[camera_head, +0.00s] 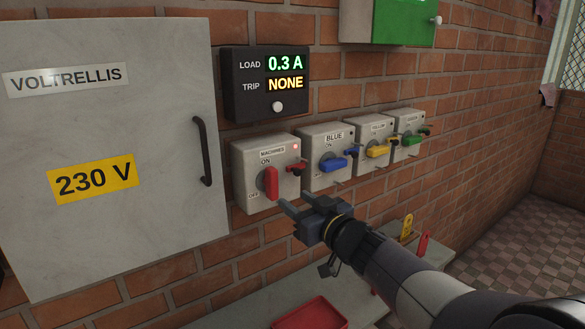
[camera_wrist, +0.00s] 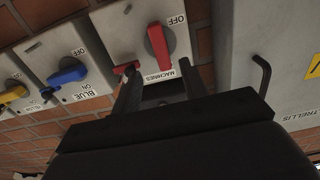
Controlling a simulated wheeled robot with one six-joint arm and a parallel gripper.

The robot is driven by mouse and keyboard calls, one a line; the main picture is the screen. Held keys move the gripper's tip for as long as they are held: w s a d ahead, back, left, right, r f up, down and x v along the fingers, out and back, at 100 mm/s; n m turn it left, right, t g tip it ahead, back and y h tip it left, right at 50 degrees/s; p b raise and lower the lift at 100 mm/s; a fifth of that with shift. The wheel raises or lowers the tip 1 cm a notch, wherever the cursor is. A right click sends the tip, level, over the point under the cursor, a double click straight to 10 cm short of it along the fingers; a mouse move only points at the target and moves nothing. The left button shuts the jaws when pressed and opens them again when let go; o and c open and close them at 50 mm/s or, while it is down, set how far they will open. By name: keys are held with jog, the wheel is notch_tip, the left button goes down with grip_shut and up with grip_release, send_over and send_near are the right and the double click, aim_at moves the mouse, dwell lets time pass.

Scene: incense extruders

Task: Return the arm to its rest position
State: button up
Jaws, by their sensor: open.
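My gripper (camera_head: 297,209) is open and empty in the head view, just below and in front of the red-handled MACHINES switch box (camera_head: 243,187). Its two fingers point toward the wall and hold nothing. In the wrist view my gripper (camera_wrist: 157,92) shows its two dark fingers apart, with the MACHINES box (camera_wrist: 180,25) beyond them. The red handle (camera_head: 270,183) stands near upright, and a small red light glows on the box. In the wrist view the red handle (camera_wrist: 159,45) is clear of the fingers. My arm reaches in from the lower right.
BLUE (camera_head: 316,170), yellow (camera_head: 370,138) and green (camera_head: 408,131) switch boxes stand in a row to the right. A load display (camera_head: 266,83) hangs above. The grey cabinet (camera_head: 110,150) with a protruding handle is left. A shelf below holds a red tray (camera_head: 312,314) and tags.

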aim_at(275, 187)
jog(key=x, duration=0.9)
jog(key=shift+p, duration=0.35)
jog(key=shift+s, duration=0.1)
jog(key=v, duration=1)
jog(key=x, duration=1)
jog(key=shift+a, duration=0.1)
jog(key=m+p, duration=0.1)
jog(key=m, duration=0.2)
jog(key=shift+r, duration=0.1)
jog(key=m+p, duration=0.1)
jog(key=m, duration=0.5)
jog(key=shift+p, duration=0.3)
jog(key=shift+f+m, duration=0.2)
jog(key=shift+m, duration=0.1)
